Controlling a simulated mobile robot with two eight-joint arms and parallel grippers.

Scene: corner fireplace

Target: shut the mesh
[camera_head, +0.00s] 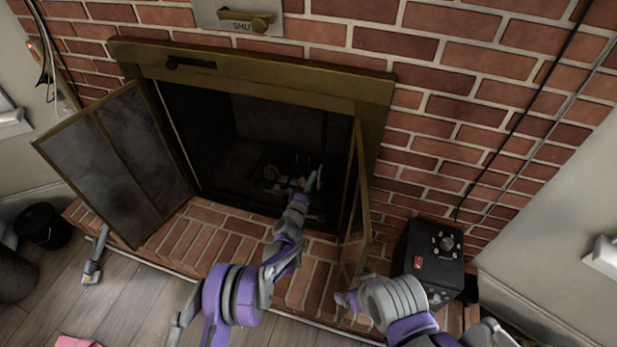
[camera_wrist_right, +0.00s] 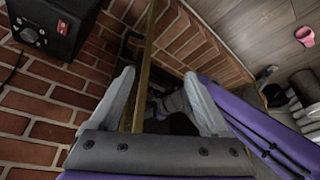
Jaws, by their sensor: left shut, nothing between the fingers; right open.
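The fireplace's left door panel (camera_head: 115,165), a dark mesh-like sheet in a brass frame, stands swung wide open. The right door panel (camera_head: 356,205) stands open too, seen almost edge-on. Its brass edge (camera_wrist_right: 147,60) runs between the fingers in the right wrist view. My left gripper (camera_head: 313,182) is shut and empty, reaching into the dark firebox opening. My right gripper (camera_head: 345,298) is open by the right panel's lower end; it also shows in the right wrist view (camera_wrist_right: 160,78), its fingers apart on either side of the brass edge. I cannot tell if they touch it.
A black box with a knob (camera_head: 432,255) stands right of the right panel; it also shows in the right wrist view (camera_wrist_right: 52,25). Logs (camera_head: 272,176) lie inside the firebox. A brick hearth (camera_head: 190,238) runs in front. A black bucket (camera_head: 43,226) is at left.

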